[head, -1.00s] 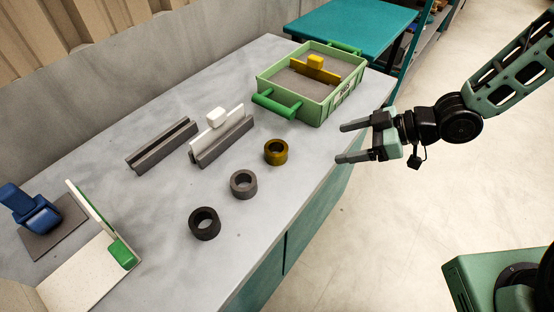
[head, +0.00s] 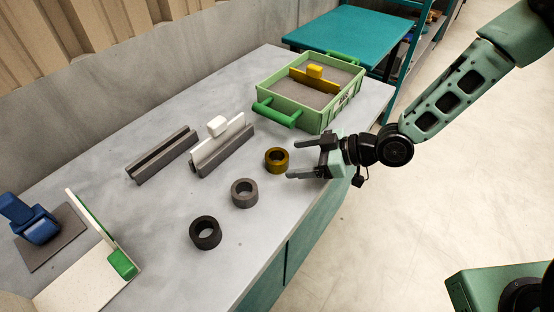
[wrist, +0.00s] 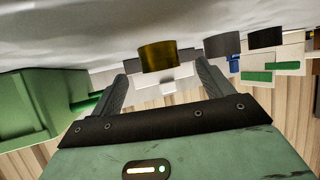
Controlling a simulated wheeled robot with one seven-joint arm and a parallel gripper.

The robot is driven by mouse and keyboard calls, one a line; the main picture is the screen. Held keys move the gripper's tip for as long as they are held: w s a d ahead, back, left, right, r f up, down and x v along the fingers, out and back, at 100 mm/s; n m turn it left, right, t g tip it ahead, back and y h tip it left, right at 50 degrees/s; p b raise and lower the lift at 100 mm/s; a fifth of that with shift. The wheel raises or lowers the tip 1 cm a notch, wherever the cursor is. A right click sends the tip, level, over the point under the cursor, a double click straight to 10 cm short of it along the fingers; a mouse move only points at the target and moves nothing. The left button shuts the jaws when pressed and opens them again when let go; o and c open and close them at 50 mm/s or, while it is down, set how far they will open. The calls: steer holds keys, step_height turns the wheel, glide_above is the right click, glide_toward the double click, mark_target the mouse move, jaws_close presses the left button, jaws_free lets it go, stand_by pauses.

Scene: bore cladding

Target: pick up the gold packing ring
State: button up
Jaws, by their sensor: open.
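The gold packing ring (head: 277,160) stands on the grey bench top near its front edge, with its hole facing up. My gripper (head: 292,161) is open and empty, with its fingers pointing left, close to the ring on its right side. In the wrist view the gold ring (wrist: 158,56) shows ahead of and roughly between the two open fingertips of my gripper (wrist: 160,80). From the head view I cannot tell whether the fingers reach around the ring.
A grey ring (head: 244,193) and a black ring (head: 205,233) stand in line with the gold one. A green tray (head: 290,118) with a yellow-handled piece (head: 315,77) is behind. A white-handled piece (head: 217,127) sits in a grey slotted block (head: 226,157). The bench is clear between them.

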mark_target(288, 158)
steer(key=x, duration=0.5)
steer(key=shift+a+p, duration=0.1)
steer(key=shift+p, duration=0.25)
steer(key=shift+r, duration=0.1)
steer(key=c, duration=1.3)
steer(key=shift+o, duration=0.2)
